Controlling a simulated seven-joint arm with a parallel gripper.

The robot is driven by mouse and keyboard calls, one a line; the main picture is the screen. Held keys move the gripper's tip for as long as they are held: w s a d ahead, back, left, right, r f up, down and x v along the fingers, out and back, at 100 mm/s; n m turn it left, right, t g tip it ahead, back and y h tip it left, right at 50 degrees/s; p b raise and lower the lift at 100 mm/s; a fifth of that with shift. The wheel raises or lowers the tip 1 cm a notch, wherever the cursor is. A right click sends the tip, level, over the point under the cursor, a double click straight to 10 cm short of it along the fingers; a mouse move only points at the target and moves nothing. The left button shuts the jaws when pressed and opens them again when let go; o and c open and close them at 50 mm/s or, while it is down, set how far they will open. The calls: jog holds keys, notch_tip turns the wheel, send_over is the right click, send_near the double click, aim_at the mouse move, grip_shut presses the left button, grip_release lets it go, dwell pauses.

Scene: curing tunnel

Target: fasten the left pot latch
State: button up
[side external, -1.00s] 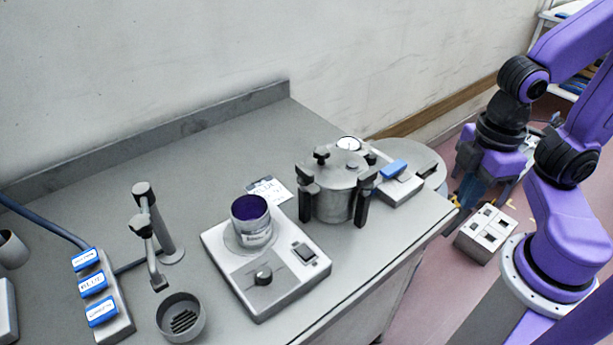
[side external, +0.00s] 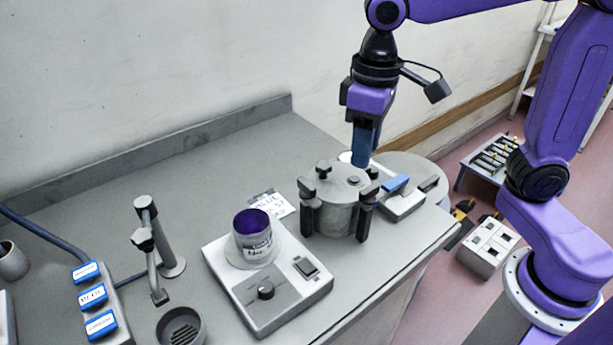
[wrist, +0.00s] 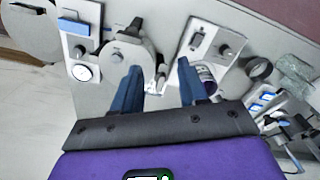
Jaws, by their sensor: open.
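The pot (side external: 335,215) is a grey cylinder with a flat lid, standing on the bench at centre right. A dark latch (side external: 308,215) is on its left side and another dark latch (side external: 367,218) on its right side. A dark knob (side external: 323,168) rises at the lid's back edge. In the wrist view the pot lid (wrist: 122,55) lies ahead of the left finger. My gripper (side external: 362,162) points down behind and slightly right of the lid centre, apart from the latches. In the wrist view its blue fingers (wrist: 158,78) are spread with nothing between them.
A scale (side external: 268,285) with a purple-filled cup (side external: 252,232) stands left of the pot. A blue-handled device (side external: 402,200) stands close on the right, by a round plate (side external: 425,172). A jointed stand (side external: 158,245) and blue-labelled blocks (side external: 92,295) are farther left. The rear left bench is clear.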

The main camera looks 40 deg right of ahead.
aim_at(306, 183)
jog(key=w+a+r+m, duration=0.3)
jog(key=w+r+m, duration=0.2)
jog(key=w, duration=0.6)
notch_tip(306, 183, down, 18)
jog(key=shift+s+a+r, duration=0.1)
jog(key=shift+a+r, duration=0.05)
jog(key=shift+r, duration=0.05)
grip_shut()
